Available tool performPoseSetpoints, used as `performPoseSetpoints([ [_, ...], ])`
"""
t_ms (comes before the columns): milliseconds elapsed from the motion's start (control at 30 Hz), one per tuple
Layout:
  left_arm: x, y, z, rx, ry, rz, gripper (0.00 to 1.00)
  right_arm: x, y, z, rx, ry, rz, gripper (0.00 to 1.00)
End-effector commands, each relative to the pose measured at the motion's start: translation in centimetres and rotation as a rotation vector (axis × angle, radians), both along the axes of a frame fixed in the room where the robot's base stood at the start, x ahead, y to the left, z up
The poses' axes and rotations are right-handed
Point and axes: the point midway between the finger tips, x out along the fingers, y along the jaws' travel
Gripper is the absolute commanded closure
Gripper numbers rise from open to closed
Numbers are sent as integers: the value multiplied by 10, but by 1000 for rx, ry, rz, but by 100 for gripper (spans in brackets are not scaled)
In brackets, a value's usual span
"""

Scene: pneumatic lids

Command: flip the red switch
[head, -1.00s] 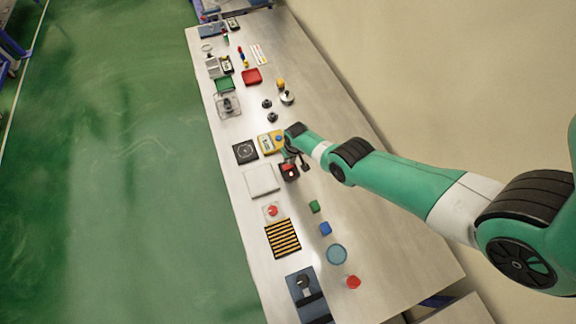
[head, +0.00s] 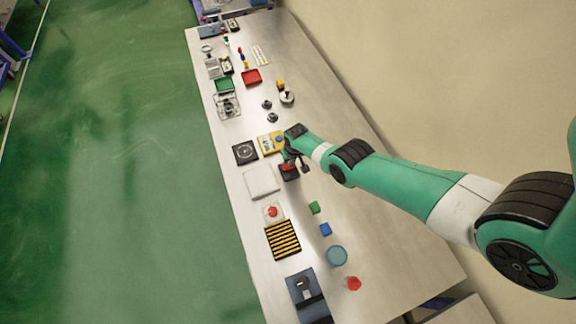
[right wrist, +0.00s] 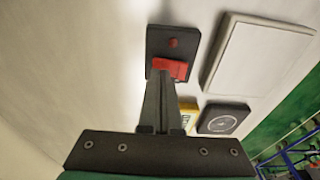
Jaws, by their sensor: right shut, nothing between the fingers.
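The red switch (right wrist: 172,66) is a red rocker on a dark box (right wrist: 187,40), with a small round red spot on the same face. In the head view the red switch (head: 288,168) shows on the dark box (head: 290,177), partly behind my right gripper (head: 296,163). In the right wrist view my right gripper (right wrist: 164,76) is shut and empty. Its fingertips overlap the near edge of the red rocker; I cannot tell for sure whether they touch it. My left gripper is in neither view.
A white square plate (head: 262,182) lies beside the box. A yellow device (head: 266,145) and a dark square with a ring (head: 245,152) are nearby.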

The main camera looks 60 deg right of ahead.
Motion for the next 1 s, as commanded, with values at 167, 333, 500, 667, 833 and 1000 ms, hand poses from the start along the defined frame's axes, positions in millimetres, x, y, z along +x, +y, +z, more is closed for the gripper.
performPoseSetpoints([
  [167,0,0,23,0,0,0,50,0,0,23,0,0,0,100],
  [333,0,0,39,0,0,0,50,0,0,38,0,0,0,100],
  [500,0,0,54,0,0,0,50,0,0,54,0,0,0,100],
  [667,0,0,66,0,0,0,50,0,0,66,0,0,0,100],
  [833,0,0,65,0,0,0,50,0,0,65,0,0,0,100],
  [1000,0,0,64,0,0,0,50,0,0,64,0,0,0,100],
])
